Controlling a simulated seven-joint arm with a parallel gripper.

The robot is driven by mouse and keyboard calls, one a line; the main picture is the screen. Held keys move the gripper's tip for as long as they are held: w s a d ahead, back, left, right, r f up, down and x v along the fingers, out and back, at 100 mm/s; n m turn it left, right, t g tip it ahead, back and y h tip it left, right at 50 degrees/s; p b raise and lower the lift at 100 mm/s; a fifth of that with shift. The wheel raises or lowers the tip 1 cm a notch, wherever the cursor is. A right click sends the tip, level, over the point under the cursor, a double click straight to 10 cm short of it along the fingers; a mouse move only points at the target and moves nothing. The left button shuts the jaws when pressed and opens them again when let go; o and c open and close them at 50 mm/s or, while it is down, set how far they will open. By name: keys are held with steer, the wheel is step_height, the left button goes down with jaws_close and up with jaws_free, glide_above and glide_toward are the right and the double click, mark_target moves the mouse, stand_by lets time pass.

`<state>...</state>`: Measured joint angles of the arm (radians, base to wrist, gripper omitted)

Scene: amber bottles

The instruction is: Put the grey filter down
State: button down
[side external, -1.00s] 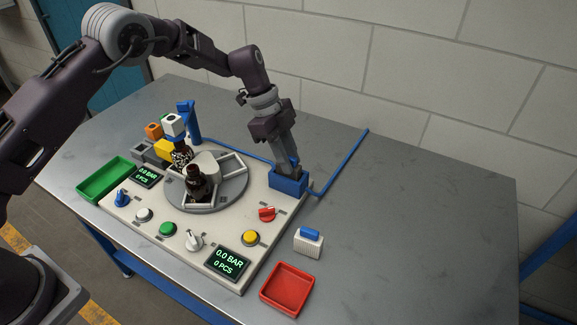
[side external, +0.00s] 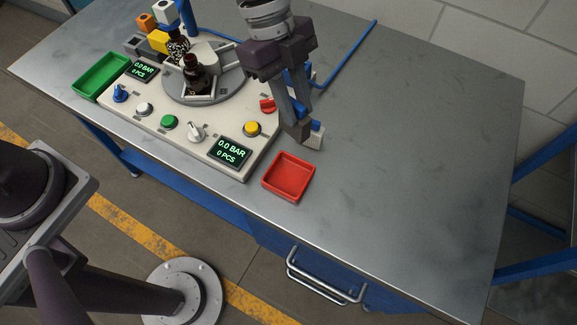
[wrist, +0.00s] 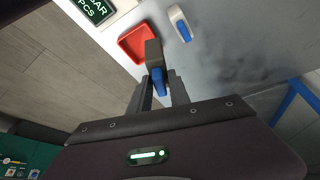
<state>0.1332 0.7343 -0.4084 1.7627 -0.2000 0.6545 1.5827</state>
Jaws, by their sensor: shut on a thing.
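My gripper (wrist: 159,88) is shut on the blue grip of the grey filter (wrist: 154,53), whose dark grey body points away from the fingers. In the side view my gripper (side external: 296,122) hangs over the bench between the white panel and the white filter, with the grey filter (side external: 299,134) at its fingertips. I cannot tell how high it is above the bench. The white filter (wrist: 179,20) with a blue grip stands on the bench close by; my gripper partly hides it in the side view (side external: 317,136). The blue housing (side external: 297,77) on the panel is mostly hidden behind my gripper.
A red tray (side external: 290,196) lies empty in front of my gripper, near the bench's front edge. The panel (side external: 190,148) has knobs, buttons and a turntable with dark bottles. A green tray (side external: 82,90) is at the left. The bench right of the white filter is clear.

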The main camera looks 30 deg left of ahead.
steer(key=shift+m, duration=0.6)
steer(key=s+f, duration=0.1)
steer(key=f, duration=0.2)
steer(key=s+d+f, duration=0.1)
steer(key=s+f, duration=0.1)
steer(key=f, duration=0.1)
steer(key=s+f, duration=0.1)
steer(key=f, duration=0.3)
steer(key=shift+s+d, duration=0.2)
steer(key=shift+s, duration=0.15)
steer(key=shift+f, duration=0.1)
steer(key=c, duration=1.2)
jaws_free()
